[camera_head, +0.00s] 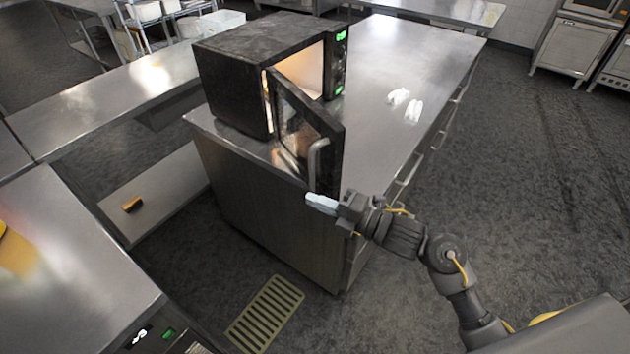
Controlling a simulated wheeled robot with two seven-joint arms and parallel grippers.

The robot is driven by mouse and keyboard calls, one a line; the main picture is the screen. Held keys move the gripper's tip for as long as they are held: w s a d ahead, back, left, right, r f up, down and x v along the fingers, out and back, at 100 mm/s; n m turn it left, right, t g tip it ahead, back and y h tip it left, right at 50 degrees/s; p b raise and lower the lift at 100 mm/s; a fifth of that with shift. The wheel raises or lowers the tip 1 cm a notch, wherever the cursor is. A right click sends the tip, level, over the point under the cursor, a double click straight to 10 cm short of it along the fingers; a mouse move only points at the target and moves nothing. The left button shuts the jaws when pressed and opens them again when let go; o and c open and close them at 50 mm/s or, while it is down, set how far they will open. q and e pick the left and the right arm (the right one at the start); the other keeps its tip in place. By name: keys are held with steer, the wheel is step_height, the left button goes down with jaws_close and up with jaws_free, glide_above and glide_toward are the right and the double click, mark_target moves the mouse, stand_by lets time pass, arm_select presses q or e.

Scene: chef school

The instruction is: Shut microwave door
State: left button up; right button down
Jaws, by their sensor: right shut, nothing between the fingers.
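The black microwave (231,85) stands on the near left end of a steel counter. Its door (328,138) is open and sticks out toward me, with a curved metal handle (313,163) near its free edge. The lit inside shows through the opening, and the control panel (337,62) has green lights. My right gripper (312,201) is shut and empty, just below the lower free corner of the door in the picture. I cannot tell whether it touches the door. My left gripper is not in view.
A brown block (132,204) lies on a low shelf at left. A yellow floor grate (265,313) lies in front.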

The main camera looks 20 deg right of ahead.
mark_target(311, 188)
steer(key=w+p, duration=0.1)
steer(key=w, duration=0.2)
steer(key=w+p, duration=0.1)
steer(key=shift+w+a+r+p, duration=0.1)
steer(key=shift+w+a+p, duration=0.05)
steer(key=shift+a+p, duration=0.15)
steer(key=shift+w+d, duration=0.2)
steer(key=shift+d, duration=0.3)
steer(key=shift+d, duration=0.1)
